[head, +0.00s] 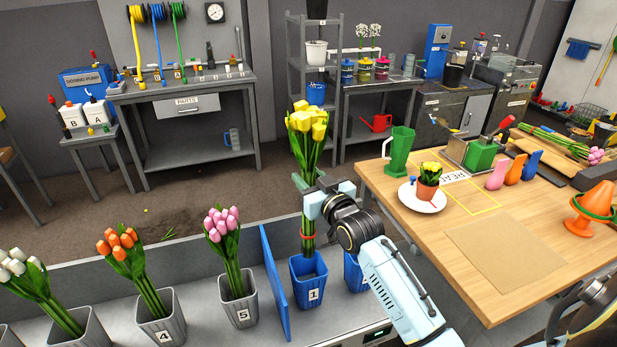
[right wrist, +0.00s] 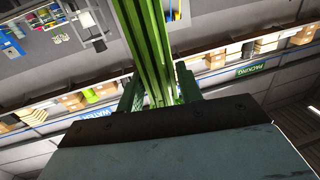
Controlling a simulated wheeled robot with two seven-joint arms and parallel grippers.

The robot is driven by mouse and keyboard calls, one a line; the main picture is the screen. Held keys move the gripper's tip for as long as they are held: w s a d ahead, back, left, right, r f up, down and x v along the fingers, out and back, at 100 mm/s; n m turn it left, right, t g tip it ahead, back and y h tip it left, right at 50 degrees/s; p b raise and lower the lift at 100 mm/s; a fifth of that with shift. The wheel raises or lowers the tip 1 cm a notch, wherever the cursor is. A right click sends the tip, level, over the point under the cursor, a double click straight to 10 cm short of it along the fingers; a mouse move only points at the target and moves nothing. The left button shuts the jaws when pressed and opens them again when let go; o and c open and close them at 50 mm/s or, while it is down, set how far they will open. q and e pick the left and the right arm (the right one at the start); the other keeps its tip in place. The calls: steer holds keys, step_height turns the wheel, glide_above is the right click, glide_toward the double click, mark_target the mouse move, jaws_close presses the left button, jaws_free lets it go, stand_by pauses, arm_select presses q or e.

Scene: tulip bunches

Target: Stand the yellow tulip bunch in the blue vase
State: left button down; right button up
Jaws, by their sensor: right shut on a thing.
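The yellow tulip bunch (head: 307,124) is upright in the head view, blooms up, with a red band low on its stems. My right gripper (head: 316,198) is shut around its stems. The right wrist view shows the green stems (right wrist: 148,45) between the fingers (right wrist: 160,92). The blue vase (head: 309,284), marked 1, stands directly below. The stem ends reach its mouth and seem to go inside; how deep is hidden. A second blue vase (head: 354,271) is partly hidden behind my right arm. My left gripper is not in view.
A blue divider (head: 274,282) stands left of vase 1. Beyond it, grey vases hold pink (head: 221,223), orange (head: 118,243) and white tulips (head: 22,270). The wooden table (head: 447,210) at right carries a potted plant, green jug and orange cone.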

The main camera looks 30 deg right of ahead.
steer(key=shift+r+p, duration=0.1)
steer(key=shift+p, duration=0.3)
steer(key=b, duration=0.4)
glide_above(312, 244)
steer(key=w, duration=0.1)
step_height(312, 244, down, 7)
steer(key=f+b, duration=0.4)
steer(key=f, duration=0.2)
steer(key=f+b, duration=0.4)
steer(key=f, duration=0.1)
steer(key=shift+w+f, duration=0.2)
steer(key=shift+f, duration=0.2)
steer(key=shift+f+b, duration=0.35)
steer(key=shift+f, duration=0.55)
steer(key=shift+f, duration=0.1)
